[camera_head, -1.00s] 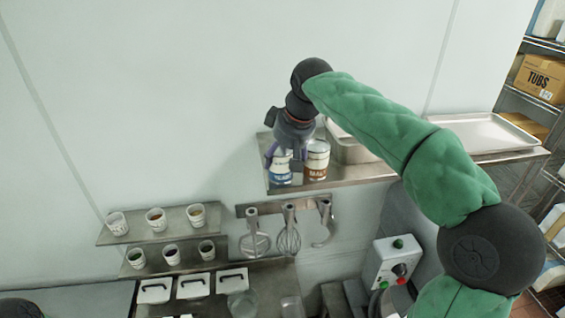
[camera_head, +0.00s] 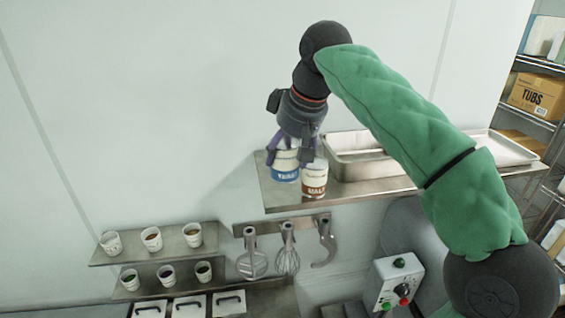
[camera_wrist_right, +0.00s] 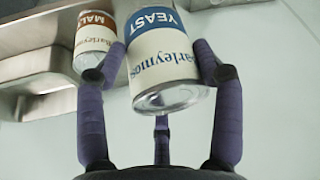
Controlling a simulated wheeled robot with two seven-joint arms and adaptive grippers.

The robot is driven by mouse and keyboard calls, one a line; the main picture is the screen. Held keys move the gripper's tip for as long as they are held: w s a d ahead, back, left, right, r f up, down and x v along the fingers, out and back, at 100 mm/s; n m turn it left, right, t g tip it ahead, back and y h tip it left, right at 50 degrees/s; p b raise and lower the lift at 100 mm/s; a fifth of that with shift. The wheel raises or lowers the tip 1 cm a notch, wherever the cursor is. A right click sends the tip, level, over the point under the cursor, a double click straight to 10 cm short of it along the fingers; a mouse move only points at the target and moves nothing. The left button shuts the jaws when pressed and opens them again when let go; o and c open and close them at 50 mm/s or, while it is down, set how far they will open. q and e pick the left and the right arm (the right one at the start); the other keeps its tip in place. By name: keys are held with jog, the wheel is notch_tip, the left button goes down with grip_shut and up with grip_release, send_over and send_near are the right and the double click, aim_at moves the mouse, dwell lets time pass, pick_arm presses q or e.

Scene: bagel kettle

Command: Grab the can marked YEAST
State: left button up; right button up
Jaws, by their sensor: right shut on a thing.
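The YEAST can (camera_head: 285,174), white with a blue band, is at the left end of the steel wall shelf (camera_head: 284,200). In the right wrist view the YEAST can (camera_wrist_right: 160,60) sits between the fingers, its label upside down. My right gripper (camera_head: 290,155) comes from above and is shut on the YEAST can; it also shows in the right wrist view (camera_wrist_right: 165,70). I cannot tell whether the can still touches the shelf. The left gripper is not in view.
The brown-banded MALT can (camera_head: 315,178) stands close beside the YEAST can, also visible in the wrist view (camera_wrist_right: 94,40). Metal trays (camera_head: 350,165) lie to the right on the shelf. Utensils (camera_head: 287,258) hang below. Small cups (camera_head: 151,240) stand on lower shelves at left.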

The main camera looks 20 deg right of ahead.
jog(key=s+a+r+b, duration=0.1)
jog(key=s+r, duration=0.3)
jog(key=s, duration=0.4)
jog(key=shift+s+b, duration=0.4)
